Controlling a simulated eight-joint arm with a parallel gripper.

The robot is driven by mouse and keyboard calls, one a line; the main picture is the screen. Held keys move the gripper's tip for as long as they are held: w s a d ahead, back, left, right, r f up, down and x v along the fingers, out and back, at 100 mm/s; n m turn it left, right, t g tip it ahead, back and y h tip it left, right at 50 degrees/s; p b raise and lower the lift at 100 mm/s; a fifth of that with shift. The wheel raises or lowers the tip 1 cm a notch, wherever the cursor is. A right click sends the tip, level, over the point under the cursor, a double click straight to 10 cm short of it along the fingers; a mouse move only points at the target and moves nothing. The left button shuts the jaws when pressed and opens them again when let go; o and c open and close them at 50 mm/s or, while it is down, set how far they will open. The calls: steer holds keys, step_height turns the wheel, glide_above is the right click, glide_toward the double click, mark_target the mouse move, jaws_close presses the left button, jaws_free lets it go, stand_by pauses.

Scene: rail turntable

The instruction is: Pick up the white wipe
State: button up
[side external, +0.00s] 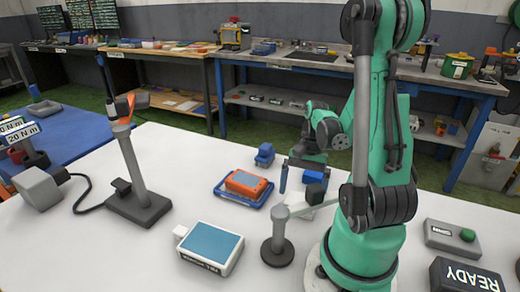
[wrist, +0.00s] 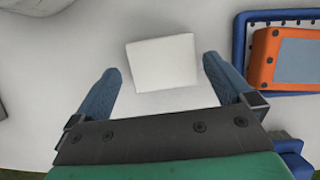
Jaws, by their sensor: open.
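The white wipe (wrist: 162,62) is a pale, roughly square piece lying on the white table in the wrist view. My gripper (wrist: 161,72) has its two blue fingers apart, one on each side of the wipe, with clear space between each finger and the wipe. Nothing is held. In the side external view my gripper (side external: 298,180) points down over the table, right of the orange device. The wipe is hard to make out there against the white table and behind the grey post.
An orange device (side external: 246,183) sits in a blue tray (side external: 226,194), close right of my fingers in the wrist view. A grey post (side external: 278,235), a white box with a blue top (side external: 211,246) and a small blue object (side external: 264,154) stand nearby. A tool stand (side external: 139,190) is at left.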

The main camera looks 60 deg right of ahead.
mark_target(301, 200)
steer(key=shift+x, duration=1.1)
steer(key=c, duration=0.9)
steer(key=shift+r, duration=0.1)
step_height(301, 200, up, 20)
